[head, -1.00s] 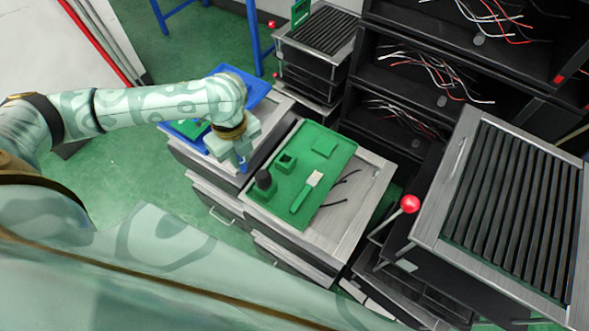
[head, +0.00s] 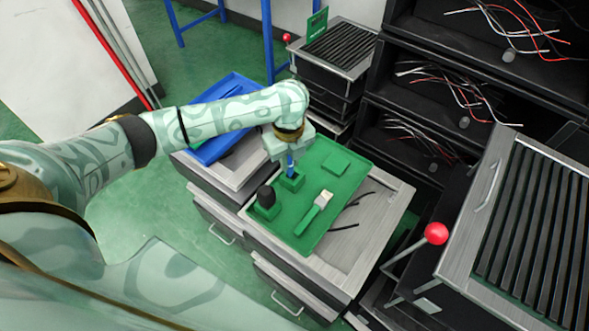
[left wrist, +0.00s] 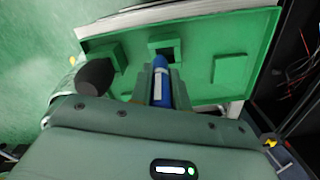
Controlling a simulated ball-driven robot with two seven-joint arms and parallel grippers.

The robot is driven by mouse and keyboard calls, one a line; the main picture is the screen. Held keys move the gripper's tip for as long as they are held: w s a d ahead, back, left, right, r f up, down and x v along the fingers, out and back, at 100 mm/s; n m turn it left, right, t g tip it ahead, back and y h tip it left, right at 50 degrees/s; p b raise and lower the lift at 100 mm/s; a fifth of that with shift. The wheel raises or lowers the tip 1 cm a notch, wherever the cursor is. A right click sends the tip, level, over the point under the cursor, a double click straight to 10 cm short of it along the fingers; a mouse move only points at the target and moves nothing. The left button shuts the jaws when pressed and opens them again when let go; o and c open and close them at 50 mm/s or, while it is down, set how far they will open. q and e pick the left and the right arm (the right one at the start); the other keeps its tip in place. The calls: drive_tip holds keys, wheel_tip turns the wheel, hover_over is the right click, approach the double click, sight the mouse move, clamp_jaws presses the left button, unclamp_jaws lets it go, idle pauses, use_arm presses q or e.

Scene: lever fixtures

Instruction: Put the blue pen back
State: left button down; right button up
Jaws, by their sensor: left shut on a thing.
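My left gripper (head: 287,163) is shut on the blue pen (head: 290,164), which points down, roughly upright. The pen is over the small green holder block (head: 293,181) on the green tray (head: 335,222). In the left wrist view the pen (left wrist: 161,84) lies between the fingers, its end close to the dark square opening of the holder (left wrist: 166,47). I cannot tell whether the tip is inside the opening. My right gripper is not in view.
On the tray are a black rounded thing (head: 266,196) in a green block, a brush (head: 315,211) and a flat green block (head: 335,164). A blue tray (head: 218,149) lies to the left. Lever fixtures with a red knob (head: 436,233) stand to the right.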

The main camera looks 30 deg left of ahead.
sight(292, 168)
use_arm(q)
drive_tip(key=shift+w+f, duration=0.15)
drive_tip(key=shift+f, duration=0.1)
drive_tip(key=f, duration=0.1)
drive_tip(key=f+b, duration=0.2)
drive_tip(key=shift+w+d+f, duration=0.2)
drive_tip(key=shift+w+f, duration=0.05)
drive_tip(key=shift+f, duration=0.15)
drive_tip(key=shift+r, duration=0.15)
drive_tip(key=c, duration=1.3)
unclamp_jaws()
drive_tip(key=shift+c, duration=0.2)
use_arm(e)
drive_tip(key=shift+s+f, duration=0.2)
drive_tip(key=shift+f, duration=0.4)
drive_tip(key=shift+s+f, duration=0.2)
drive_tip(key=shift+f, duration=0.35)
use_arm(q)
wheel_tip(292, 168, up, 12)
drive_tip(key=p, duration=0.6)
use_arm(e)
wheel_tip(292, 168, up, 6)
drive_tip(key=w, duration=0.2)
